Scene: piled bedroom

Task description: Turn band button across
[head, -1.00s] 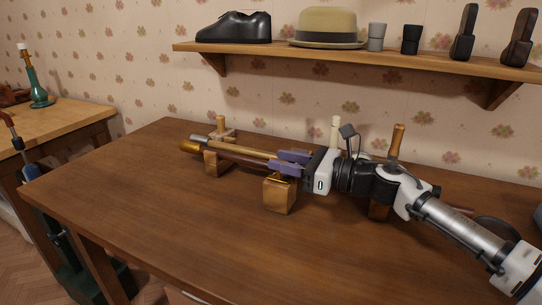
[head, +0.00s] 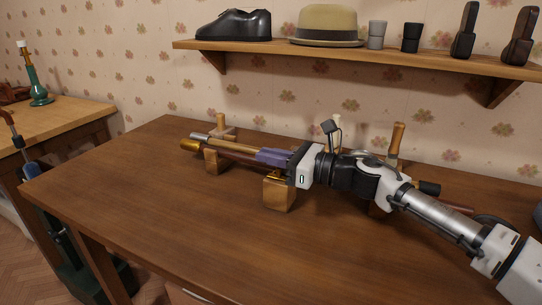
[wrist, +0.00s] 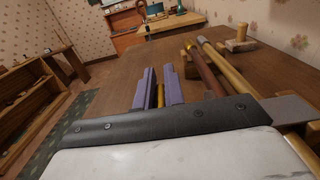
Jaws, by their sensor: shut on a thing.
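My gripper (head: 268,157) has purple fingers and reaches in from the right, just above the near wooden block (head: 278,193). In the wrist view, the two fingers (wrist: 160,92) stand close together with a narrow golden piece (wrist: 160,97) between them. They are shut on this piece. I cannot tell for sure that it is the band button, since the fingers hide most of it. A red-brown rod with a gold end (head: 190,145) and a tan rod with a grey end (head: 200,136) lie beside the fingers; they cross the far wooden rest (head: 213,160).
The brown table (head: 150,205) is clear at the front and left. Upright wooden pegs, one topped by a brown handle (head: 396,138), stand behind my arm. A wall shelf (head: 360,54) above holds a shoe, a hat and cups. Another table (head: 70,130) stands at the left.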

